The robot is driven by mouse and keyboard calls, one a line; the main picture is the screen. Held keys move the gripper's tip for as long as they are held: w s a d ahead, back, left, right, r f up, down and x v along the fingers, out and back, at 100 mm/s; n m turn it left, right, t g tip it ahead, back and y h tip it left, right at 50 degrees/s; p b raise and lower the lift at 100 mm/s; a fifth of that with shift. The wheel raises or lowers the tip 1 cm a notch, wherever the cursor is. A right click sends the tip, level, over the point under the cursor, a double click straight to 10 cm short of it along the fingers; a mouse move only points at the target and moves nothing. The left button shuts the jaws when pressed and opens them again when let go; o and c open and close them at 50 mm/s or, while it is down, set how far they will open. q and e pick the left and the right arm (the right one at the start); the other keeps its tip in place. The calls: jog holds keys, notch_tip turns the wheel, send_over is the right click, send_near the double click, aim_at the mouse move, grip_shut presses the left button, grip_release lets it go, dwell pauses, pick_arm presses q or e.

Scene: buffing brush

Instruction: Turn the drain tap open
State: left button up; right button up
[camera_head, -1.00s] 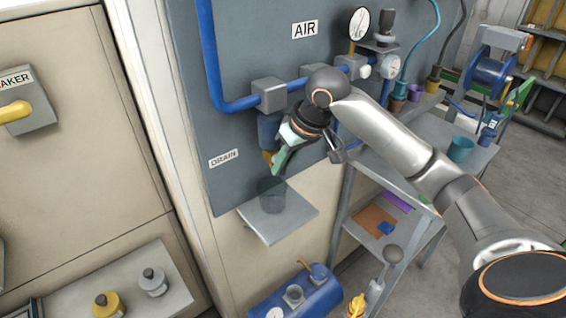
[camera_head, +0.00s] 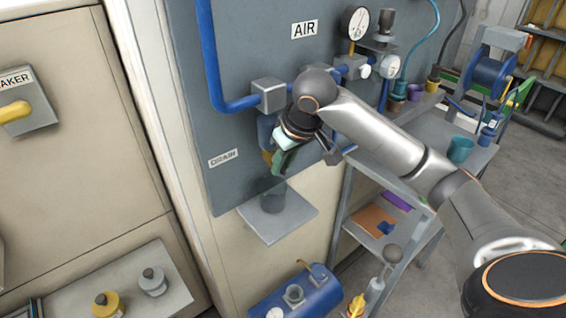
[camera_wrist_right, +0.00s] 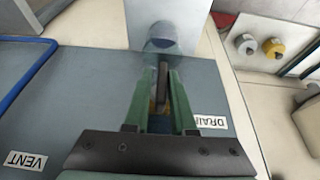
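The drain tap (camera_head: 267,157) shows as a small brass-yellow part under the blue pipe fitting, right of the DRAIN label (camera_head: 223,158). My right gripper (camera_head: 276,172) is at the tap and hides most of it in the head view. In the right wrist view, the two green fingers of my right gripper (camera_wrist_right: 160,82) stand apart with a dark lever (camera_wrist_right: 162,78) between them. Some brass-yellow shows deeper between the fingers. Narrow gaps seem to remain beside the lever; contact is hard to tell. My left gripper is not in view.
A dark translucent cup (camera_head: 272,198) stands on a small grey shelf (camera_head: 292,222) just below the gripper. Blue pipe (camera_head: 208,60) and gauges (camera_head: 356,22) are on the panel above. A blue tank (camera_head: 300,295) is below; a grey rack (camera_head: 405,180) stands right.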

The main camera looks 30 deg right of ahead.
jog(key=shift+o, duration=1.2)
jog(key=shift+w, duration=0.1)
jog(key=shift+r, duration=0.1)
jog(key=v, duration=1.2)
jog(key=shift+r, duration=0.25)
